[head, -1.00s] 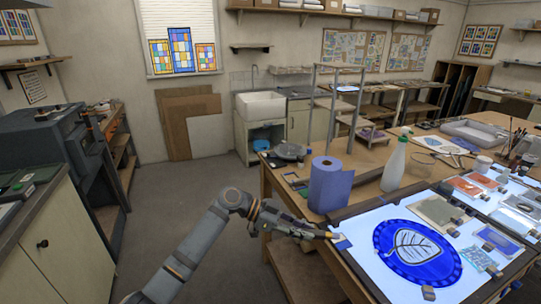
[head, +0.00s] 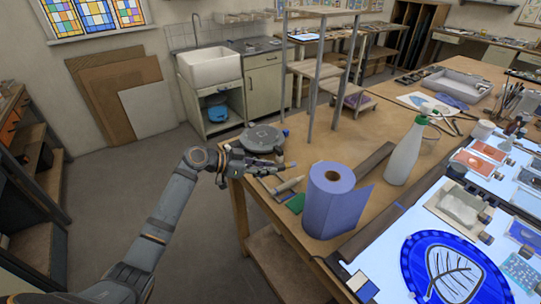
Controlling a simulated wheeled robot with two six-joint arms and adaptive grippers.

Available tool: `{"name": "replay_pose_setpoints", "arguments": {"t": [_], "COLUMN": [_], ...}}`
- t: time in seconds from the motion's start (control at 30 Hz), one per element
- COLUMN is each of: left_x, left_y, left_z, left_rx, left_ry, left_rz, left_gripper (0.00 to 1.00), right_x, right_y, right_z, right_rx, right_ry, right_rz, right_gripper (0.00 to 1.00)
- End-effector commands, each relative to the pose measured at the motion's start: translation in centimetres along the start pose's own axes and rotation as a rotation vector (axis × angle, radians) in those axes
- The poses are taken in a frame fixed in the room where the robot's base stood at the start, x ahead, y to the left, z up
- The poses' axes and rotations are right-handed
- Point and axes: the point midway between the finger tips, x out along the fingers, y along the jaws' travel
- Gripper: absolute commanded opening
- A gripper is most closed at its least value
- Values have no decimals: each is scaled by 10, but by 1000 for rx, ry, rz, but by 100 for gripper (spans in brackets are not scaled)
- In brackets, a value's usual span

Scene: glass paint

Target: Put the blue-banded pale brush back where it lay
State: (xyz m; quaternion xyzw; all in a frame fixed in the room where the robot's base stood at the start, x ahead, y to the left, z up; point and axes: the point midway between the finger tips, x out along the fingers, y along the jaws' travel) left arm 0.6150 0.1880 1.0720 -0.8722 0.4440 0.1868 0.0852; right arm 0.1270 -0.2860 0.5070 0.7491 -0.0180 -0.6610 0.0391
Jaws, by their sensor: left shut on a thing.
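My left gripper (head: 268,170) reaches over the near left corner of the wooden worktable (head: 340,165), just in front of a round grey turntable (head: 262,138). It is shut on a thin brush, which is small and mostly hidden by the fingers, so its blue band is hard to make out. A pale tapered item (head: 289,184) lies on the table just right of the fingertips, beside a small green piece (head: 296,203). My right gripper is not in view.
A blue paper roll (head: 334,200) and a white spray bottle (head: 405,152) stand right of the gripper. The light table with the blue leaf panel (head: 445,268) is at lower right. A metal rack (head: 325,70) stands behind. Open floor lies to the left.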

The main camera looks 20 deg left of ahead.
Motion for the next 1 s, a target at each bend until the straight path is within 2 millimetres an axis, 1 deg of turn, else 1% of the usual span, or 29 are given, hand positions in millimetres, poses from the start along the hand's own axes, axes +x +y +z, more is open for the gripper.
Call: {"name": "replay_pose_setpoints", "arguments": {"t": [0.03, 0.1, 0.2, 0.27, 0.3, 0.37, 0.4, 0.5, 0.57, 0.67, 0.8, 0.9, 1.0], "left_x": [15, 29, 41, 44, 44, 44, 44, 46, 48, 52, 59, 62, 63], "left_y": [-13, -31, -48, -53, -55, -55, -55, -55, -55, -55, -55, -55, -55], "left_z": [6, 9, 10, 10, 10, 10, 11, 15, 20, 30, 46, 54, 56], "left_rx": [-33, -73, -106, -116, -117, -118, -118, -118, -118, -119, -118, -118, -118], "left_ry": [6, 11, 21, 25, 25, 25, 25, 24, 23, 23, 23, 23, 23], "left_rz": [-68, -169, -268, -298, -308, -311, -311, -310, -309, -308, -307, -308, -308], "left_gripper": [0, 0, 0, 0, 0, 0, 0, 0, 0, 0, 0, 0, 0], "right_x": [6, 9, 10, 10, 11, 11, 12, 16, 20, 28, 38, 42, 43], "right_y": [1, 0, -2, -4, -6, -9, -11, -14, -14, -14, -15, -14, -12], "right_z": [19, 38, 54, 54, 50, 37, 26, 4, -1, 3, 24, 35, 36], "right_rx": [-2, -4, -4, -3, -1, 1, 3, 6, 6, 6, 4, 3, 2], "right_ry": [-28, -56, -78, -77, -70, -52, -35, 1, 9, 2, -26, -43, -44], "right_rz": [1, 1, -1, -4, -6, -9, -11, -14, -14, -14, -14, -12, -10], "right_gripper": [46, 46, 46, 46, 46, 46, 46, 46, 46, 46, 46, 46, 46]}}
